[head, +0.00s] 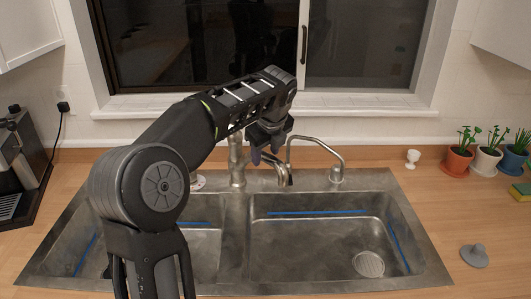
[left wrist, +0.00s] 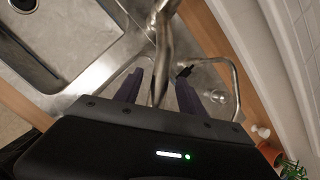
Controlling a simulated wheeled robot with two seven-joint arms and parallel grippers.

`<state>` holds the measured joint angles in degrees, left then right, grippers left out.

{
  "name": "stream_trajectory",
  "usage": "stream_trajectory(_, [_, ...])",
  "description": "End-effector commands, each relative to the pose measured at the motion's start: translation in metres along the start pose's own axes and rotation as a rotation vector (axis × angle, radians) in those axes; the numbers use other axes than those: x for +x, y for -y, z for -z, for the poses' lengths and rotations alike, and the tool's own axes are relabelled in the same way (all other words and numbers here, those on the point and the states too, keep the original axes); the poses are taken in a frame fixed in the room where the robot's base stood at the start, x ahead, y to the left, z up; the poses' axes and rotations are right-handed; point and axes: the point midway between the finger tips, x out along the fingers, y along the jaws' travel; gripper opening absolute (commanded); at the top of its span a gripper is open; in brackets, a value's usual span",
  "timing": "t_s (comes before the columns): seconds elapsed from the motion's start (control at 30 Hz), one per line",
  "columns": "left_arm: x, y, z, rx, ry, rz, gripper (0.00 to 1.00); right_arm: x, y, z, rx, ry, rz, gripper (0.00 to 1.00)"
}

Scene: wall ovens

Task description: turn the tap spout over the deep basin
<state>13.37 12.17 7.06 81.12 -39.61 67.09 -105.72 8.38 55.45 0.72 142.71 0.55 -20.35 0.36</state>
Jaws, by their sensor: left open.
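The metal tap (head: 237,168) stands at the back of the sink, near the divider between the two basins. Its spout (left wrist: 163,50) runs between my left gripper's fingers in the left wrist view. My left gripper (head: 270,165) is open and points down at the spout, with one dark purple finger (left wrist: 129,87) on each side. Whether a finger touches the spout I cannot tell. The right basin (head: 310,240) has a round drain and blue lines on its walls. The left basin (head: 205,240) is partly hidden by my left arm. Which basin is deeper is unclear.
A thin curved second tap (head: 320,146) stands close to the right of my left gripper. A window (head: 365,45) is behind. Potted plants (head: 458,160) and a grey stopper (head: 474,256) are on the right counter; a coffee machine (head: 22,150) is at left.

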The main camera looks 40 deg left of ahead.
Motion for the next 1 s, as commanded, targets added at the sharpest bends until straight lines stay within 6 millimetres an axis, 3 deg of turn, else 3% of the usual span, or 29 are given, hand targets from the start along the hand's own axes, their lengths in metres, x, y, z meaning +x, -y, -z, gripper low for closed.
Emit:
stream_trajectory(0.37, [0.0090, 0.0001, 0.0002, 0.000, 0.000, 0.001, 0.47, -0.0008, 0.0001, -0.0002, 0.000, 0.000, -0.001, 0.36])
stream_trajectory(0.9, [0.0086, 0.0001, 0.0000, 0.000, 0.000, 0.001, 0.04, -0.0009, 0.0002, -0.0001, 0.000, 0.000, 0.000, 0.36])
stream_trajectory(1.0, [0.0086, 0.0001, 0.0000, 0.000, 0.000, 0.001, 0.00, -0.0009, 0.0002, -0.0001, 0.000, 0.000, 0.000, 0.36])
